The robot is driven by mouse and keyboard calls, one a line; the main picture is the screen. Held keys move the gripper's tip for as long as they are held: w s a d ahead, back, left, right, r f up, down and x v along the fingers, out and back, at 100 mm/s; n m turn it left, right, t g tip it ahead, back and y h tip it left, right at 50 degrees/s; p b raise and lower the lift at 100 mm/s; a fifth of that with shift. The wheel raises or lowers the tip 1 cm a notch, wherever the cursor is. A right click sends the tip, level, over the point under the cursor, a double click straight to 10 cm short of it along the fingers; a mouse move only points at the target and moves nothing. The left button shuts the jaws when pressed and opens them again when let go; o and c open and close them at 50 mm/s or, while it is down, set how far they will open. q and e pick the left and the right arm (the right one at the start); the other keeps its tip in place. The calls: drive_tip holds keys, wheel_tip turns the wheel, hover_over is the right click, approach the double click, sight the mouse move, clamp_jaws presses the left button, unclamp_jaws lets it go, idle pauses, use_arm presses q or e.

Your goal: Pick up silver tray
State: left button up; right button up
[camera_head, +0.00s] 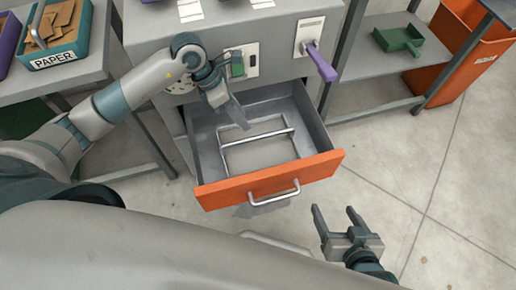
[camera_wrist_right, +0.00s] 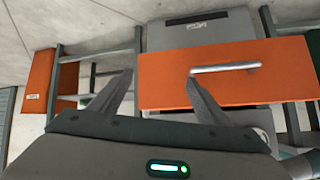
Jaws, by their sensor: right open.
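An orange-fronted drawer (camera_head: 210,193) is pulled out of the grey machine. Inside it lies a grey metal floor with a silver bar frame (camera_head: 255,148); this may be the silver tray, but I cannot tell its edges from the drawer's. My left gripper (camera_head: 240,118) points down over the drawer's back left part; its finger opening is unclear. My right gripper (camera_head: 335,213) is open and empty, in front and to the right of the drawer. In the right wrist view, the drawer front (camera_wrist_right: 160,75) and its silver handle (camera_wrist_right: 225,67) lie beyond the open fingers (camera_wrist_right: 160,88).
The grey machine (camera_head: 275,35) has a purple lever (camera_head: 322,63) and a green switch (camera_head: 237,65). A shelf with a green scoop-like tray (camera_head: 398,40) and an orange bin (camera_head: 470,35) stand right. A bin marked PAPER (camera_head: 55,55) is left.

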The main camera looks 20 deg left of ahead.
sight(256, 137)
use_arm(q)
drive_tip(key=x, duration=0.9)
drive_tip(key=shift+f+b, duration=0.2)
drive_tip(key=shift+b, duration=0.25)
use_arm(e)
drive_tip(key=w+r+t, duration=0.1)
drive_tip(key=w+a+r+t, duration=0.1)
drive_tip(key=shift+w+a+r+y, duration=0.15)
drive_tip(key=shift+r+y, duration=0.15)
drive_tip(key=shift+r, duration=0.1)
use_arm(q)
drive_tip(key=shift+d, duration=0.1)
drive_tip(key=shift+s+d+f, duration=0.15)
drive_tip(key=shift+d+f, duration=0.15)
drive_tip(key=shift+f, duration=0.25)
drive_tip(key=x, duration=0.3)
drive_tip(key=shift+s+b, duration=0.2)
drive_tip(key=shift+b, duration=0.1)
drive_tip(key=shift+d+f, duration=0.25)
drive_tip(key=shift+f, duration=0.2)
use_arm(e)
drive_tip(key=shift+w+a+r+t, duration=0.25)
drive_tip(key=shift+r+t, duration=0.15)
drive_tip(key=shift+r, duration=0.15)
drive_tip(key=shift+w+a+r+t, duration=0.25)
drive_tip(key=shift+r+t, duration=0.15)
drive_tip(key=shift+r, duration=0.15)
use_arm(q)
drive_tip(key=shift+w+r, duration=0.1)
clamp_jaws()
